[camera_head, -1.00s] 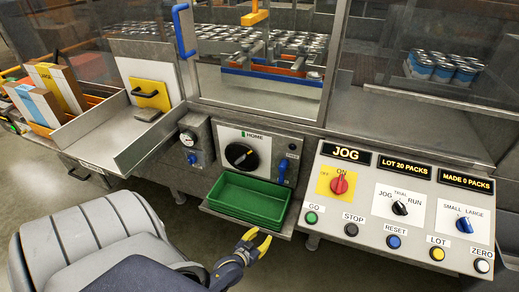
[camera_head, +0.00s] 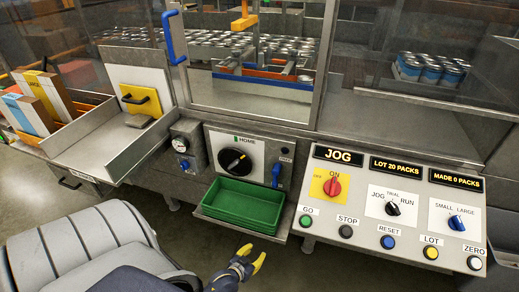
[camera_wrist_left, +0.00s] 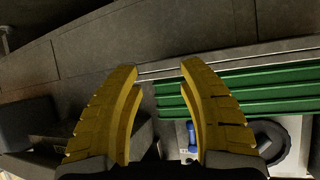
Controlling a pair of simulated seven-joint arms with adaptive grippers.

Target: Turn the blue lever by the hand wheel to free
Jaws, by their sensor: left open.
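The blue lever (camera_head: 277,173) is on the front panel, just right of the black hand wheel (camera_head: 235,161). Its handle lies roughly upright, below a small label too small to read. My left gripper (camera_head: 253,254), with yellow fingers, is open and empty in front of and below the green tray, apart from the lever. In the left wrist view the open fingers (camera_wrist_left: 159,68) have nothing between their tips. A blue part (camera_wrist_left: 191,136), seemingly the lever, shows there beside the dark wheel (camera_wrist_left: 271,140), partly behind a finger. My right gripper is not in view.
The green tray (camera_head: 241,208) juts out below the wheel and lever; its ribbed side also shows in the left wrist view (camera_wrist_left: 270,90). A gauge and blue knob (camera_head: 184,164) are left of the wheel. The sloping control panel (camera_head: 322,220) stands to the right.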

